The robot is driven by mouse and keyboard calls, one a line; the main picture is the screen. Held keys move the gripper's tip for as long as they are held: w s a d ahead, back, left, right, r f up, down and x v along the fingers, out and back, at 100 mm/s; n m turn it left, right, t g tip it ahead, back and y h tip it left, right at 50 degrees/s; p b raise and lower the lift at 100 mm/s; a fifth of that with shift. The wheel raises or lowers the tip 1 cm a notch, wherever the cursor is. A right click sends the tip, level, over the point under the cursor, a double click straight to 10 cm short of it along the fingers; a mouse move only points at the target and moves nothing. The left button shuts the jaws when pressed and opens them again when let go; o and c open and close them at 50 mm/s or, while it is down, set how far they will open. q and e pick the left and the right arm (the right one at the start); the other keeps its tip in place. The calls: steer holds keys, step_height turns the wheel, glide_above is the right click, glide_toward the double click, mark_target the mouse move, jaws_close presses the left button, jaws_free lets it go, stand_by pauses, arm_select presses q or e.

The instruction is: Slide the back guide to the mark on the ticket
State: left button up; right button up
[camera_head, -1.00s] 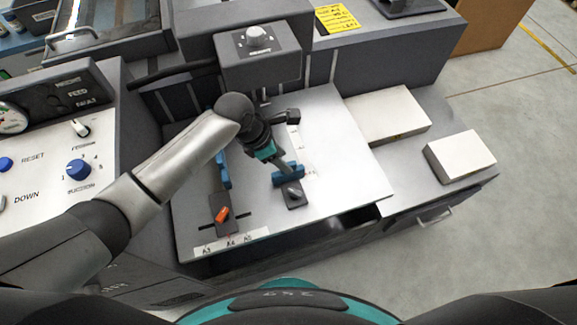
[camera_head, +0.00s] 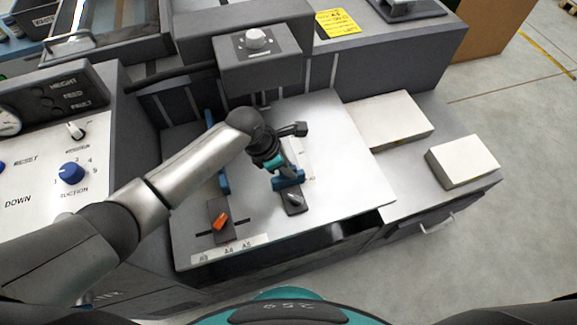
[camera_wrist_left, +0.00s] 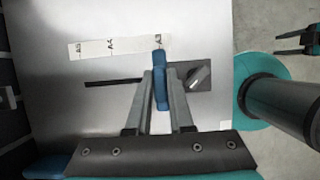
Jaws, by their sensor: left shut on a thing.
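The blue guide (camera_head: 289,180) stands on the pale metal table, beside a dark plate with a grey lever (camera_head: 294,199). My left gripper (camera_head: 284,174) is shut on this guide; in the left wrist view the fingers hold the blue guide (camera_wrist_left: 160,80) from both sides. There it stands by the A3 end of a label strip (camera_wrist_left: 118,47), with A4 and A5 to its left and a slot (camera_wrist_left: 112,83) on its left. The yellow ticket (camera_head: 337,22) lies on the grey housing; its writing is too small to read. My right gripper (camera_wrist_left: 285,43) shows at the wrist view's edge, open.
A second blue guide (camera_head: 224,181) stands to the left, with an orange lever (camera_head: 220,221) and a front label strip (camera_head: 230,249). A grey box with a knob (camera_head: 256,40) overhangs the table's back. Pale blocks (camera_head: 393,118) (camera_head: 463,160) lie right. The table's right part is clear.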

arm_select(q)
steer(key=shift+c, duration=0.7)
jaws_close()
